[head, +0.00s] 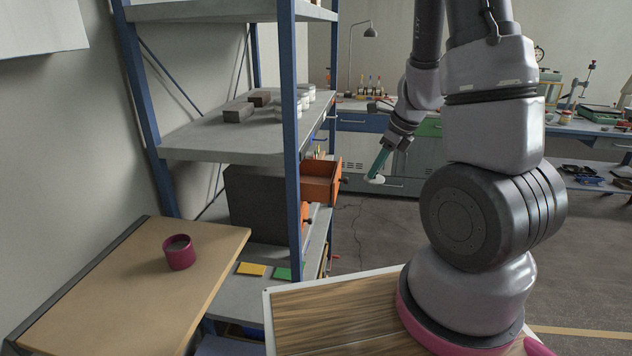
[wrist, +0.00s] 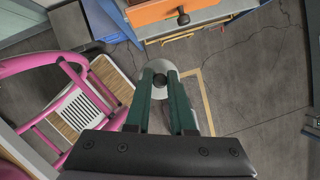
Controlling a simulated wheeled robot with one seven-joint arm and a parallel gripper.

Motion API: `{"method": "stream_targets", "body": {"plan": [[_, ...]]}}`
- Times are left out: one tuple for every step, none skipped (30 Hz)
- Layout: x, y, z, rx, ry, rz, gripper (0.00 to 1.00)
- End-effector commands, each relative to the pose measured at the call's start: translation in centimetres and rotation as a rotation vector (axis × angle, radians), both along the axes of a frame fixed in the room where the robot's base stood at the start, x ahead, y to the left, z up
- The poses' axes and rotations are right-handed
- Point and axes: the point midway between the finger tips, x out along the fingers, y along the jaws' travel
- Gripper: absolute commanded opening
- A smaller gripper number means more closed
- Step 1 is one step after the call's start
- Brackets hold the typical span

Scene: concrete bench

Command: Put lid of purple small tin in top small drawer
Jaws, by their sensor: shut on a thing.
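The small purple tin (head: 179,254) stands upright and uncovered on the wooden table at the left. My gripper (head: 378,174) is shut on a pale round lid (head: 375,180) and holds it in the air, to the right of the shelf. In the wrist view my green fingers (wrist: 161,82) close on the dark knob of the lid (wrist: 160,66). The upper small orange drawer (head: 317,183) is pulled out of the dark cabinet (head: 257,203) on the shelf. Its front (wrist: 165,9) shows at the top of the wrist view, ahead of the lid.
Another orange drawer (head: 307,216) lies below the open one, partly hidden by the blue shelf post (head: 292,150). Yellow (head: 251,269) and green (head: 283,273) pieces lie on the lower shelf. Dark blocks and white jars stand on the shelf above. Floor between shelf and back bench is clear.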

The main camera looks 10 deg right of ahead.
Motion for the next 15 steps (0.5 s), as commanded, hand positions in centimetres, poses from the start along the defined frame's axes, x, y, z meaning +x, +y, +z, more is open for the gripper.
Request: {"method": "stream_targets", "body": {"plan": [[0.4, 0.5, 0.0, -0.002, 0.000, -0.005, 0.00], [0.8, 0.9, 0.1, -0.002, 0.000, -0.007, 0.00], [1.4, 1.5, 0.0, -0.003, 0.000, -0.006, 0.00], [1.9, 2.0, 0.0, -0.002, -0.001, -0.005, 0.00], [2.5, 2.6, 0.0, -0.002, -0.001, -0.003, 0.00], [3.3, 3.4, 0.0, -0.003, 0.000, -0.002, 0.00], [3.9, 4.0, 0.0, -0.003, 0.000, -0.002, 0.00], [4.5, 4.6, 0.0, -0.003, 0.000, -0.002, 0.00], [5.2, 5.3, 0.0, -0.003, -0.001, -0.001, 0.00], [5.8, 5.9, 0.0, -0.003, -0.001, -0.001, 0.00], [6.4, 6.4, 0.0, -0.003, -0.002, -0.002, 0.00], [7.1, 7.2, 0.0, -0.003, -0.001, -0.001, 0.00], [7.7, 7.7, 0.0, -0.004, -0.001, -0.002, 0.00], [8.3, 8.3, 0.0, -0.003, 0.000, -0.002, 0.00], [9.0, 9.0, 0.0, -0.003, 0.000, -0.002, 0.00]]}}
